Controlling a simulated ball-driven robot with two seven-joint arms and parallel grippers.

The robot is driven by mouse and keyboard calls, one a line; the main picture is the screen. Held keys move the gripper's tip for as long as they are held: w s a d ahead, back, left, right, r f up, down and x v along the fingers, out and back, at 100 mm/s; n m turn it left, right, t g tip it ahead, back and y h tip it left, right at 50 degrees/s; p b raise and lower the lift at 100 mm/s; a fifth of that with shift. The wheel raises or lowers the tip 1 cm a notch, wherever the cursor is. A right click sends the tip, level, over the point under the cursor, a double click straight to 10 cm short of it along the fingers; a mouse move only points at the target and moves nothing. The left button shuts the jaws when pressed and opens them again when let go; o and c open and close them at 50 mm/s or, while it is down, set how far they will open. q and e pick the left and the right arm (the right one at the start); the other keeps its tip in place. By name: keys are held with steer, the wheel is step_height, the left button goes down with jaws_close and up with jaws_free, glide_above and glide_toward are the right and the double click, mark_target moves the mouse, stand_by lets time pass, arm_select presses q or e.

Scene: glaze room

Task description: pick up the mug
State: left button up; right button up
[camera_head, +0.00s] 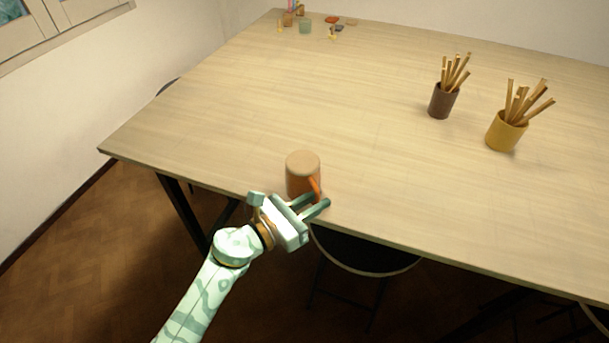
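An orange-brown mug (301,177) stands near the front edge of the table, with an orange handle on its lower right side. Its top shows as a flat, pale tan disc, so it looks upside down. My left gripper (319,201), pale green with dark green fingers, is at the table's front edge, just in front of the mug. Its two fingers are apart and point right, close to the handle. I cannot tell whether a finger touches the handle. My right gripper is not in view.
The wooden table (250,115) is mostly bare around the mug. A dark brown cup (440,103) and a yellow cup (503,135), both holding sticks, stand at the right. Small items sit at the far corner. A dark chair (365,252) is below the front edge.

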arm_select(q)
steer(key=shift+w+d, duration=0.4)
steer(key=shift+d, duration=0.05)
steer(key=shift+c, duration=0.3)
jaws_close()
